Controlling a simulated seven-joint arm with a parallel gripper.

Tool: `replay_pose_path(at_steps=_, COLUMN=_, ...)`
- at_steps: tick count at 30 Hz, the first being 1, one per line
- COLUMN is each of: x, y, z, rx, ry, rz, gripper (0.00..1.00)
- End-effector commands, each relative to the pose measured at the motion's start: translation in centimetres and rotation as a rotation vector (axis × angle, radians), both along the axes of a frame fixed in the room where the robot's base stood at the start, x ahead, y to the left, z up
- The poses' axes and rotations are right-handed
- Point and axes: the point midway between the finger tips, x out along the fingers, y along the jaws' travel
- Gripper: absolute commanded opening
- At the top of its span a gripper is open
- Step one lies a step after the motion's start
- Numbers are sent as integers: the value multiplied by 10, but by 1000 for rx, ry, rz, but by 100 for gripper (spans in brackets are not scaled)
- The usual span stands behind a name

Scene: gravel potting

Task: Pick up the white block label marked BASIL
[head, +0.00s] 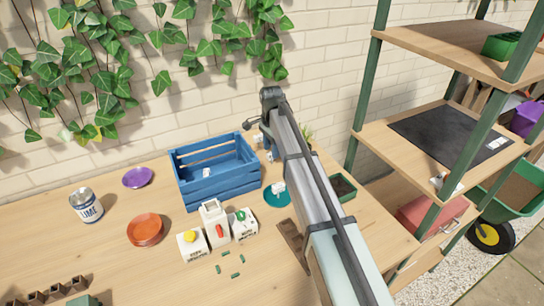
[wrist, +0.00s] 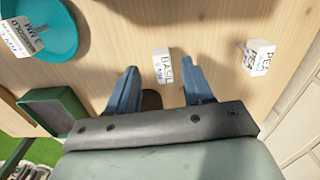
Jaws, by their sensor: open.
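The white block label marked BASIL (wrist: 162,65) lies on the wooden table in the wrist view, its lettering facing the camera. My gripper (wrist: 161,80) is open, with its two blue-grey fingers spread to the left and right of the label in the picture. The label shows in the gap near the fingertips, and no contact is visible. A dark patch shows between the fingers below it. In the head view my arm covers part of the table, and I cannot make out the BASIL label or the fingertips there.
Another lettered white block (wrist: 258,58) lies to the right. A teal saucer (wrist: 66,50) holding white labels and a green planter (wrist: 55,110) are at left.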

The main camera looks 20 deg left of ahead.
Motion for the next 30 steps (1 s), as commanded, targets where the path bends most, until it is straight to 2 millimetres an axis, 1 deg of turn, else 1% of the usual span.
replay_pose_path(at_steps=5, x=3, y=0, z=-14, rx=-1, ry=1, rz=0, gripper=51)
replay_pose_path(at_steps=9, x=6, y=-1, z=-33, rx=-1, ry=2, rz=0, gripper=51)
replay_pose_path(at_steps=13, x=6, y=-1, z=-47, rx=0, ry=0, rz=0, gripper=51)
replay_pose_path(at_steps=16, x=6, y=-1, z=-51, rx=0, ry=0, rz=0, gripper=51)
replay_pose_path(at_steps=21, x=6, y=-1, z=-50, rx=1, ry=-1, rz=0, gripper=51)
replay_pose_path(at_steps=30, x=6, y=0, z=-50, rx=1, ry=-1, rz=0, gripper=22)
